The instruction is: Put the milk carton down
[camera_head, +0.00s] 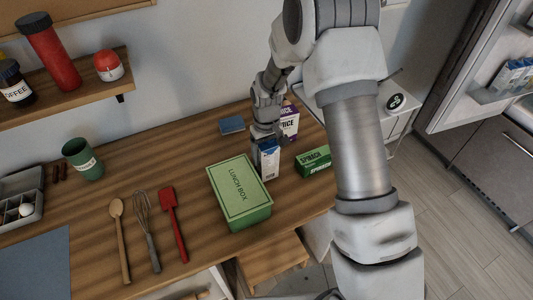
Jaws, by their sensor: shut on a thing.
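A small blue and white carton (269,161), which looks like the milk carton, stands upright at the table's right part, just behind the green lunch box. My gripper (267,140) is over its top and shut on it, reaching down from above. The upper part of the carton is hidden by the fingers. The carton's base is close to the wooden tabletop (190,160); I cannot tell whether it touches.
The green lunch box (240,193) is in front of the carton. A spinach box (313,161) is to the right, a purple juice carton (289,122) behind. A blue block (231,125) lies behind left. Utensils, including a red spatula (173,222), lie left; bare tabletop surrounds them.

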